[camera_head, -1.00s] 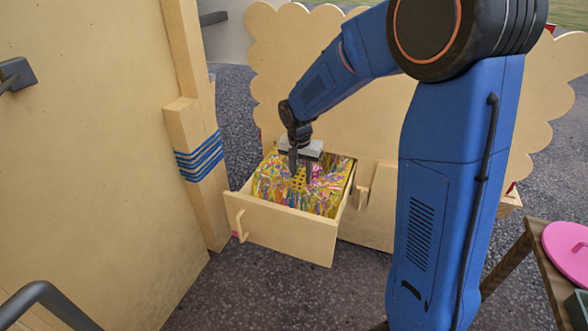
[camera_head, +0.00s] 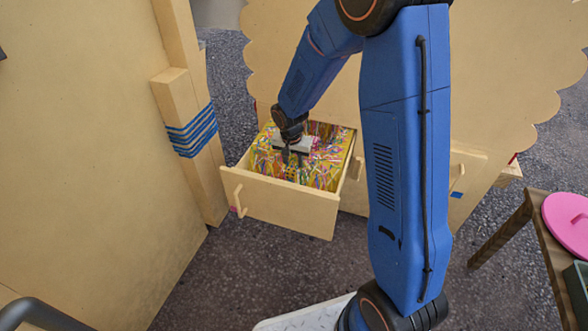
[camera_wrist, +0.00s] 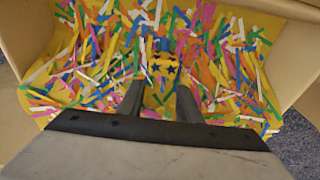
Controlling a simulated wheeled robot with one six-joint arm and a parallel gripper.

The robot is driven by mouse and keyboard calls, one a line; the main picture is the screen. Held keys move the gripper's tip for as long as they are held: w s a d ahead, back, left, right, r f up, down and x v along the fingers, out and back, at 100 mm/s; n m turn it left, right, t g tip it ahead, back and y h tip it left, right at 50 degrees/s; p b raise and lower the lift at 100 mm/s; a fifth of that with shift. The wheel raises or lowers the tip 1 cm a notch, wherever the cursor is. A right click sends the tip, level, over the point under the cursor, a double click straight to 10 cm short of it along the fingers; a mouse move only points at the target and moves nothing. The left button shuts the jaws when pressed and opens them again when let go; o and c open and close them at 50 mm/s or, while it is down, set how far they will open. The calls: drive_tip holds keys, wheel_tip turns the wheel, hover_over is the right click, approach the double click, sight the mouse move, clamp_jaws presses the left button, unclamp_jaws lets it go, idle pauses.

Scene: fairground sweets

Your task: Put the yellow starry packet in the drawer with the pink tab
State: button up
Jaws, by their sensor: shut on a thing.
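The drawer (camera_head: 284,208) with the pink tab (camera_head: 233,209) stands pulled open, its bottom covered in coloured paper strips on yellow. My gripper (camera_head: 291,161) reaches down inside it. In the wrist view my gripper (camera_wrist: 160,98) is shut on the yellow packet (camera_wrist: 164,68) with dark stars, which has a blue part at its top end. The packet is over or among the strips; I cannot tell whether it touches them. In the head view the packet is hard to pick out from the strips.
A second drawer front (camera_head: 468,170) with a blue tab is at the right. A post with blue bands (camera_head: 192,132) stands left of the open drawer. A wooden table (camera_head: 535,218) with a pink lid (camera_head: 570,222) is at the right edge. Dark floor is clear in front.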

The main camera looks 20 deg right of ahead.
sight(292, 167)
drive_tip(key=shift+f, duration=0.85)
drive_tip(key=shift+f, duration=0.2)
drive_tip(key=o, duration=1.1)
drive_tip(key=r, duration=0.7)
drive_tip(key=s+a+r, duration=0.1)
drive_tip(key=r, duration=0.3)
drive_tip(key=shift+s+r, duration=0.1)
drive_tip(key=shift+r, duration=0.1)
drive_tip(key=s+d+r+n+t, duration=0.1)
drive_tip(key=s+d+r+n, duration=0.15)
drive_tip(key=s+r, duration=0.45)
drive_tip(key=s+d+r+n+t, duration=0.1)
drive_tip(key=s+d+r, duration=0.2)
drive_tip(key=s+r, duration=0.35)
drive_tip(key=s+r+n, duration=0.1)
drive_tip(key=s, duration=0.5)
drive_tip(key=s+d+r+n+t, duration=0.1)
drive_tip(key=s, duration=0.6)
drive_tip(key=s+d+r+n+y, duration=0.1)
drive_tip(key=s, duration=0.5)
drive_tip(key=shift+s+d+r+n, duration=0.1)
drive_tip(key=shift+s+r+n, duration=0.1)
drive_tip(key=shift+n, duration=0.15)
